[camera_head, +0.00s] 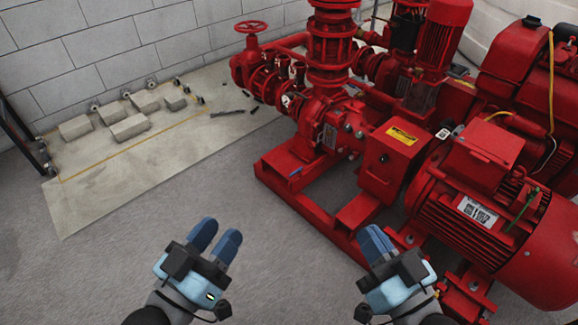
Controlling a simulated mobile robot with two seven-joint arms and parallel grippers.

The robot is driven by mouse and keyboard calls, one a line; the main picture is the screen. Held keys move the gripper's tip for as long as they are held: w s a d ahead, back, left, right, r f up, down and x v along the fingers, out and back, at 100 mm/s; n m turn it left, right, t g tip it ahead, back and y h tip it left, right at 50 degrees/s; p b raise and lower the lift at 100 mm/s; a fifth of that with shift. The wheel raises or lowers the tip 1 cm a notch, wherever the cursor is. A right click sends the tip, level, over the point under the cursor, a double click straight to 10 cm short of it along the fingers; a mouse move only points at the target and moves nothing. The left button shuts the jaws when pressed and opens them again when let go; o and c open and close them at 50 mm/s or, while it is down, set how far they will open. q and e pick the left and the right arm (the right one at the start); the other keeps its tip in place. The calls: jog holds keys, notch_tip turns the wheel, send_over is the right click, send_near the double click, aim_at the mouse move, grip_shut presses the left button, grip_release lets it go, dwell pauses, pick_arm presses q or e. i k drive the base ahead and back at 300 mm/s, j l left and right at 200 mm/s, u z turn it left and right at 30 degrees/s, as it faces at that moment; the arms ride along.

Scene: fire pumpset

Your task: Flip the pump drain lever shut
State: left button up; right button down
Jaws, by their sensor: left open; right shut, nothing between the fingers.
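The red pump set (325,128) stands on a red base frame in the head view. A small blue lever (296,171), which looks like the drain lever, sits low at the pump's near side, just above the frame. It is too small to tell whether it is open or shut. My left gripper (216,233) is open and empty, nearer to me and left of the lever. My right gripper (376,237) is shut and empty, nearer to me and right of the lever, in front of the frame's edge. Neither gripper touches the lever.
A large red motor (485,215) fills the right side beyond my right gripper. A red handwheel valve (250,28) stands at the back. Concrete blocks (128,126) lie on a pale slab at the left. The grey floor (140,250) left of the frame is clear.

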aim_at(300, 169)
jog(key=i+j+z, duration=0.1)
jog(key=i+j, duration=0.2)
jog(key=i+j+z, duration=0.1)
jog(key=i+j, duration=0.2)
jog(key=j, duration=0.2)
jog(key=i+j, duration=0.3)
jog(key=i+j+z, duration=0.15)
jog(key=i+j, duration=0.15)
jog(key=j, duration=0.25)
jog(key=i, duration=0.5)
